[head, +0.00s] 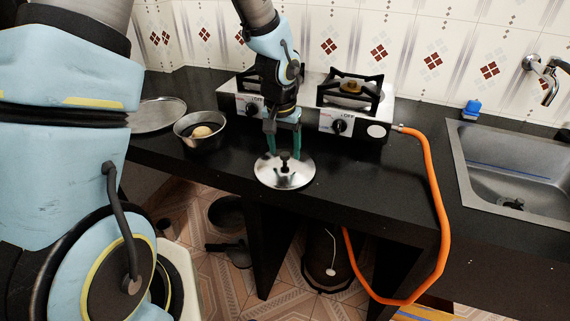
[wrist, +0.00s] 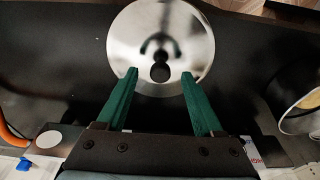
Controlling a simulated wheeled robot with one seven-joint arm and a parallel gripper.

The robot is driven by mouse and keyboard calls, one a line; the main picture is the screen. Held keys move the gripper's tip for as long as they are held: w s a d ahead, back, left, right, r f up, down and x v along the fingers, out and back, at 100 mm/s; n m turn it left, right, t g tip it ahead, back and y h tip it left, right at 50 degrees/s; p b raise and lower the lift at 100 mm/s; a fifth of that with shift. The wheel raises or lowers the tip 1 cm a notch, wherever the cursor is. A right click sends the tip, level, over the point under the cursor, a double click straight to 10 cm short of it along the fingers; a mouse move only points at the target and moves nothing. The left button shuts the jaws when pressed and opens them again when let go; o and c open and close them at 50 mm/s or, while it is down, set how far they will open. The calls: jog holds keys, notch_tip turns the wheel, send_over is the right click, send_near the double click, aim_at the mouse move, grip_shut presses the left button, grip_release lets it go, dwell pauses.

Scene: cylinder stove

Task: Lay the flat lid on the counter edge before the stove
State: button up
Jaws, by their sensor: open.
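The flat lid (head: 284,176) is a round, shiny metal disc with a black knob (head: 284,157) at its centre. It lies on the black counter at the front edge, before the stove (head: 310,108). In the wrist view the lid (wrist: 160,30) fills the upper middle, and its knob (wrist: 160,72) shows just beyond the fingertips. My gripper (head: 284,150) points down over the lid. In the wrist view its two green fingers (wrist: 160,74) are open, one to each side of the knob and apart from it. Nothing is held.
A metal bowl (head: 200,141) with a round item inside and a flat round plate (head: 158,113) stand left of the lid. An orange hose (head: 440,215) runs from the stove over the counter edge.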

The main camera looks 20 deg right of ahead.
jog(key=shift+w+d+f, duration=0.1)
jog(key=shift+f, duration=0.65)
grip_shut()
dwell(0.9)
